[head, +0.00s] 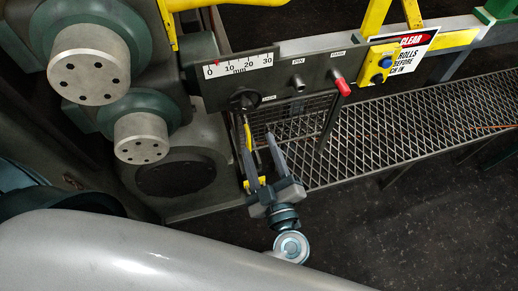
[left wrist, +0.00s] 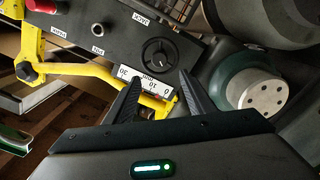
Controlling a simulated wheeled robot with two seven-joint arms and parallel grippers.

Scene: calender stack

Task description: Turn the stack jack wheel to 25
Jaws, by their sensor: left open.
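The stack jack wheel is a round dark knob (left wrist: 158,52) on a dark panel, in the left wrist view; in the head view it shows as a dark round shape (head: 246,101) below the scale. The white scale (head: 239,65) reads 0 to 30 mm, and its red pointer (head: 217,62) stands between 0 and 10, nearer 0. My left gripper (head: 256,140) is open and empty, its fingers pointing up at the panel just below the wheel. In the left wrist view its fingertips (left wrist: 160,78) are apart, short of the knob. My right gripper is not in view.
Left of the panel are large grey rolls (head: 88,65). Yellow bars and a mesh platform (head: 400,130) lie nearby. Open floor lies at lower right.

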